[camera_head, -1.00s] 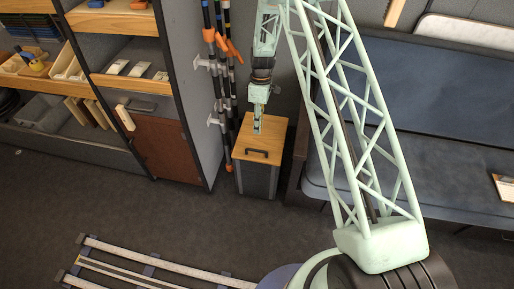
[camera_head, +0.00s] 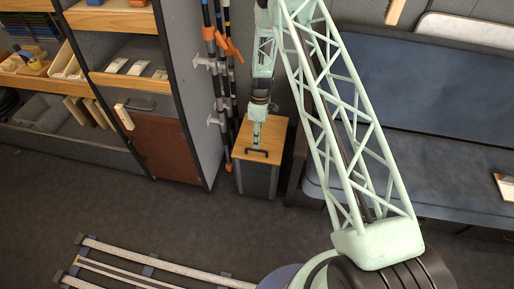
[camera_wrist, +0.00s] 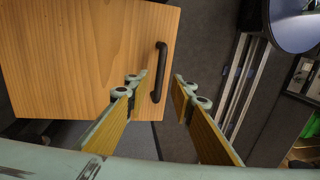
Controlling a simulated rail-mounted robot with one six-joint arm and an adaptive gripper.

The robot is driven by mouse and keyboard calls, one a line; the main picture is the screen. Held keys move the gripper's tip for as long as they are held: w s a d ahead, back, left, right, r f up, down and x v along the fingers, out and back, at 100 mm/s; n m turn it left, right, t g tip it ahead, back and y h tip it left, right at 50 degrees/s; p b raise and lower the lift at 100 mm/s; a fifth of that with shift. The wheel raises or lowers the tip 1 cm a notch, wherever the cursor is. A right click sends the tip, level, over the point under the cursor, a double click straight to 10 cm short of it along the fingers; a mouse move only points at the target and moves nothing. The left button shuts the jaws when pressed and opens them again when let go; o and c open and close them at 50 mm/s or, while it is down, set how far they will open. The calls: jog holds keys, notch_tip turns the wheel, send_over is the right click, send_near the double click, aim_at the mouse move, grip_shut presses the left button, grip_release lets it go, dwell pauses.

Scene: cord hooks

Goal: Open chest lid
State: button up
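The chest is a small grey box with a light wooden lid (camera_head: 273,136) in the head view, standing against the wall beside the shelf unit. The lid is flat and shut. A dark bar handle (camera_head: 257,154) sits near its front edge; in the wrist view the handle (camera_wrist: 159,73) stands just beyond my fingertips. My gripper (camera_head: 256,145) points down over the lid, close to the handle. In the wrist view my gripper (camera_wrist: 160,82) is open, with the handle in line with the gap between its two fingers. I cannot tell whether a finger touches the lid.
Poles with orange clips (camera_head: 222,80) stand left of the chest, by the shelf unit (camera_head: 165,150). A blue padded bench (camera_head: 420,190) lies to the right. The dark floor (camera_head: 170,225) in front of the chest is clear; rails run across it lower down.

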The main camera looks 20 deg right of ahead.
jog(key=shift+s+a+f, duration=0.1)
jog(key=shift+s+f, duration=0.1)
jog(key=shift+f, duration=0.8)
jog(key=shift+s+a+f, duration=0.1)
jog(key=shift+s+f, duration=0.05)
jog(key=shift+f, duration=0.85)
jog(key=shift+c, duration=0.5)
grip_shut()
